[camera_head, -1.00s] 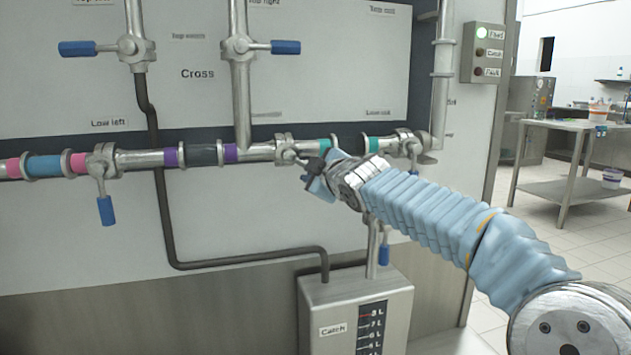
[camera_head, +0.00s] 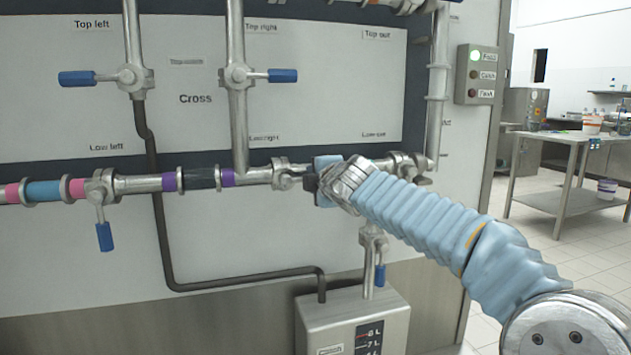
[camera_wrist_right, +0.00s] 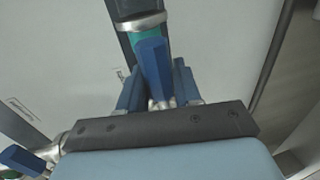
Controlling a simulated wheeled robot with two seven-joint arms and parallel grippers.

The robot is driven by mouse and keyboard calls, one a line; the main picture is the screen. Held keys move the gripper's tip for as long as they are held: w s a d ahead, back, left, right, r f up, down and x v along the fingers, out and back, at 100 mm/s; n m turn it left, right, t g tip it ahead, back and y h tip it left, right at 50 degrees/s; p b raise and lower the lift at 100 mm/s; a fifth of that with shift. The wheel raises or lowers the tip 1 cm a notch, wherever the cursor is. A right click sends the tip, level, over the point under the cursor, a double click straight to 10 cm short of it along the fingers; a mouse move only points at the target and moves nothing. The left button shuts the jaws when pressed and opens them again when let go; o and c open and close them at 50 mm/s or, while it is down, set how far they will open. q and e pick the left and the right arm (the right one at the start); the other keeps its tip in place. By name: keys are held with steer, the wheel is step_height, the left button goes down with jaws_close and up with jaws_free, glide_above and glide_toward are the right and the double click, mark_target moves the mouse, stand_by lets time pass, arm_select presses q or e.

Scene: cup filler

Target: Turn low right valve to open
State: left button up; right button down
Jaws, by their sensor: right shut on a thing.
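The low right valve (camera_head: 283,173) sits on the horizontal pipe, left of my right gripper (camera_head: 312,182). In the right wrist view its blue handle (camera_wrist_right: 153,70) lies between the two blue fingers of my right gripper (camera_wrist_right: 157,88), which is shut on it. The handle points roughly along the pipe, toward a teal band (camera_wrist_right: 147,38). In the head view my gripper and forearm hide most of the handle and the pipe to its right. My left gripper is not in view.
The low left valve handle (camera_head: 104,237) hangs down. The top right valve handle (camera_head: 283,75) points right. The low out valve (camera_head: 408,163) is partly behind my arm. The catch tank (camera_head: 350,317) and its valve's blue handle (camera_head: 380,275) are below.

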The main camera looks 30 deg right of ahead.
stand_by(0.4)
steer(key=c, duration=0.9)
jaws_free()
steer(key=shift+s, duration=0.15)
steer(key=shift+r, duration=0.1)
steer(key=b+v, duration=0.1)
steer(key=v, duration=1.2)
steer(key=shift+s, duration=0.35)
steer(key=shift+a+r, duration=0.1)
